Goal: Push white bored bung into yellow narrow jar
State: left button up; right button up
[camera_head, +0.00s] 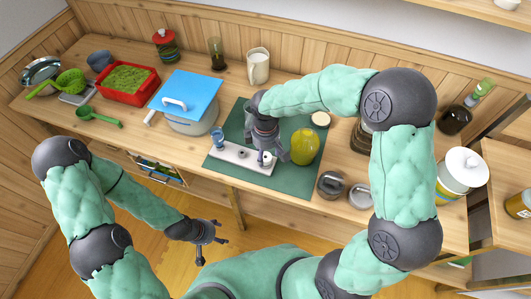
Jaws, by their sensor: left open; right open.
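The yellow jar (304,147) stands upright on the green mat (300,184), just right of my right gripper. A small white bung (266,158) sits at the right end of a white rack (238,156) on the mat. My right gripper (268,153) is open and points down over that end of the rack, its fingers close around the bung. Whether they touch it, and any bore in the bung, cannot be made out. My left gripper (209,239) is open and empty, low in front of the table, away from these things.
A blue-topped piece (217,139) stands at the rack's left end. A pot with a blue board (187,98) stands left of the mat. A pale lid (321,119) lies behind the jar; dark jars (330,183) stand to its right. The mat's front right is clear.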

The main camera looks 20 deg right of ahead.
pick_arm(q)
notch_tip(320, 180, up, 3)
jog(key=shift+f+p, duration=0.1)
jog(key=shift+p, duration=1.15)
pick_arm(e)
notch_tip(320, 180, up, 9)
